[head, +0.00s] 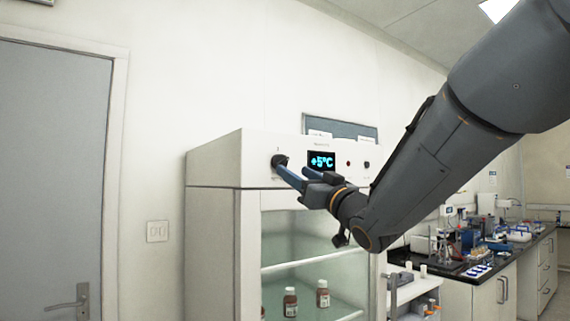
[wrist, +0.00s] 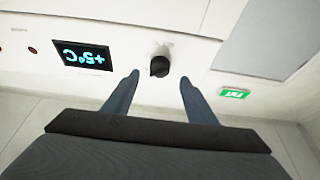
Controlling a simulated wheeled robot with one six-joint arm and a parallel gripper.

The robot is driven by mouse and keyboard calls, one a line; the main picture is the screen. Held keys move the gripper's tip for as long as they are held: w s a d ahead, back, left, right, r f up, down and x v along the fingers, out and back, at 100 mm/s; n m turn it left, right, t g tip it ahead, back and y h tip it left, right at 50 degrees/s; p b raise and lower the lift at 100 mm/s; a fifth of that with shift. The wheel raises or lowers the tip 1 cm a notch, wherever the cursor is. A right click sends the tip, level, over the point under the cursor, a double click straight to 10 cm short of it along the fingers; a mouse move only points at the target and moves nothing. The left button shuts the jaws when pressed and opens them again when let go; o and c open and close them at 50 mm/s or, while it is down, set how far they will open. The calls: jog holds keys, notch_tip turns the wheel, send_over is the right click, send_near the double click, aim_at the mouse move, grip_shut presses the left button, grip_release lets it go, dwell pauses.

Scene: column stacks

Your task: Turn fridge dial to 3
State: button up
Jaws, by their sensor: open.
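The fridge (head: 214,225) is a white cabinet with a glass front and a control panel on top. Its black dial (head: 279,160) sits left of a display (head: 321,161) reading +5°C. In the wrist view, the dial (wrist: 159,66) shows on the white panel beside the display (wrist: 87,56), seen upside down. My gripper (head: 288,175) reaches to the panel, its blue fingers close to the dial. In the wrist view, my gripper (wrist: 158,78) is open, with the dial showing between and just beyond the fingertips. The dial's number marks are too small to read.
Brown bottles (head: 290,302) stand on a shelf inside the fridge. A small red button (head: 348,163) is on the panel, right of the display. A grey door (head: 55,180) is at the left. A lab bench (head: 475,265) with equipment stands at the right.

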aim_at(281, 162)
jog(key=p+x, duration=0.2)
jog(key=x, duration=0.4)
jog(key=shift+f, duration=0.1)
jog(key=c, duration=1.1)
